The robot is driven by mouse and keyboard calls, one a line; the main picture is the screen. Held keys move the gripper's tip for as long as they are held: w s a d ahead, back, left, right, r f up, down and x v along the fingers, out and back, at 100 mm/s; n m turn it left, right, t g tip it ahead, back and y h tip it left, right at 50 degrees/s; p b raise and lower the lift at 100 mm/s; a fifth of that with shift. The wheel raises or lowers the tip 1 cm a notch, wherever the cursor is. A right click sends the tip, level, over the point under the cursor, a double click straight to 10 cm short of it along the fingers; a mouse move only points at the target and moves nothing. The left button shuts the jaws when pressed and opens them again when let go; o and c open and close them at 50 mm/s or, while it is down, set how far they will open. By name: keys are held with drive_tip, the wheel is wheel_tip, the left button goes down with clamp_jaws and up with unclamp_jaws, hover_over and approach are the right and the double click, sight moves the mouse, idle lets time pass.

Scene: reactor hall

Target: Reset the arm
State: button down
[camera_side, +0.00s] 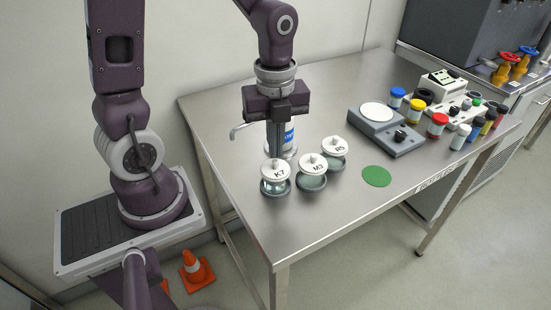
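My gripper (277,155) points straight down over the near-left part of the steel table (330,235). Its dark fingers look close together from this side, and any gap between them is too small to make out. The fingertips are just above or at the top of the white lid marked K7 (275,172). I cannot tell whether they touch it. The K7 lid sits on a glass jar (275,187). Beside it stand jars with white lids marked M3 (313,165) and R5 (335,147).
A white bottle with a blue label (289,135) stands behind my gripper, partly hidden. A green disc (376,176) lies right of the jars. Further right are a grey scale (388,130) and several coloured-cap jars (437,125). The table's front is clear. Orange cones (197,270) stand on the floor.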

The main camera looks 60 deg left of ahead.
drive_tip(key=shift+f, duration=0.8)
drive_tip(key=shift+r, duration=0.15)
drive_tip(key=shift+r, duration=3.35)
